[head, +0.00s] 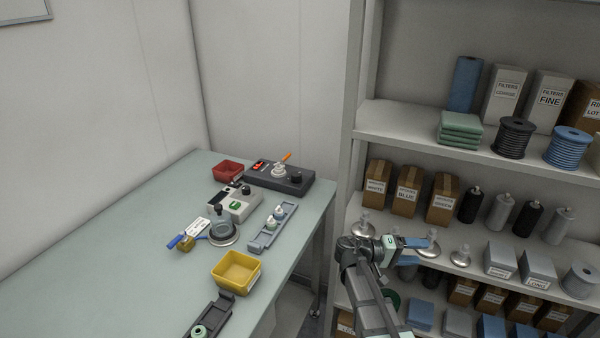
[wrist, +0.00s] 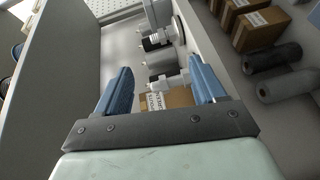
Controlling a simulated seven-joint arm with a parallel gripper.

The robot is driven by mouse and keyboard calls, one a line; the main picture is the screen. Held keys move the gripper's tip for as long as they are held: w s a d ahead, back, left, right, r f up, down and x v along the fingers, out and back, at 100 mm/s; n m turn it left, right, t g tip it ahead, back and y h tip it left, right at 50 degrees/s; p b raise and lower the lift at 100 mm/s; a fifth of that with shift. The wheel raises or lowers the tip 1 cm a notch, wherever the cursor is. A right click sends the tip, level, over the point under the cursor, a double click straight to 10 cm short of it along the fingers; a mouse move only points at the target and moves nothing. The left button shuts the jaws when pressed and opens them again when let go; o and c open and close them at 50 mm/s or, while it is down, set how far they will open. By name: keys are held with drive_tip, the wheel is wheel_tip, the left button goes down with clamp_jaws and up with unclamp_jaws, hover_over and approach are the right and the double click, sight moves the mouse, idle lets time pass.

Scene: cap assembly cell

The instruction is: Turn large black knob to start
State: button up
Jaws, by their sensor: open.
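A dark control box (head: 262,176) stands at the back of the table in the head view, with a red display and a white fitting with an orange lever. A black knob (head: 296,178) sits at its right end. A pale box (head: 234,205) in front of it carries a smaller-looking dark knob (head: 246,190) and a green button. My gripper (head: 424,252) is off to the right of the table, in front of the shelves, far from both knobs. Its blue fingers are apart and empty in the wrist view (wrist: 158,78). Neither knob shows clearly in the wrist view.
The table (head: 110,235) also holds a red bin (head: 228,170), a yellow bin (head: 236,271), a grey tray (head: 265,238) with small parts, and a round-based device (head: 222,232). Shelves (head: 400,118) with boxes and spools stand close by my gripper. The table's left side is clear.

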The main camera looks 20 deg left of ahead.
drive_tip(key=s+a+r+m+t+h, duration=0.1)
drive_tip(key=s+a+r+m+h, duration=0.1)
drive_tip(key=a+r, duration=0.8)
drive_tip(key=s+a+r+m+t+h, duration=0.1)
drive_tip(key=s+a+r+m+h, duration=0.15)
drive_tip(key=a+r, duration=0.75)
drive_tip(key=s+a+r+m+t+h, duration=0.1)
drive_tip(key=s+a+r+m+h, duration=0.2)
drive_tip(key=r, duration=1.4)
drive_tip(key=w+a+f+n+g+y, duration=0.1)
drive_tip(key=w+a+f+n+y, duration=0.1)
drive_tip(key=w+a+f+y, duration=0.6)
drive_tip(key=w+a+f+n+y, duration=0.2)
drive_tip(key=w+a+f+y, duration=0.25)
drive_tip(key=a+y, duration=0.4)
drive_tip(key=w+a+f+n+g+y, duration=0.1)
drive_tip(key=w+a+f+y, duration=0.5)
drive_tip(key=a, duration=0.4)
drive_tip(key=m+g, duration=0.8)
drive_tip(key=m, duration=0.2)
approach(296, 173)
drive_tip(key=shift+m, duration=0.25)
wheel_tip(296, 173, down, 8)
drive_tip(key=shift+w+d+f, duration=0.1)
drive_tip(key=shift+d+f, duration=0.1)
drive_tip(key=shift+f, duration=0.05)
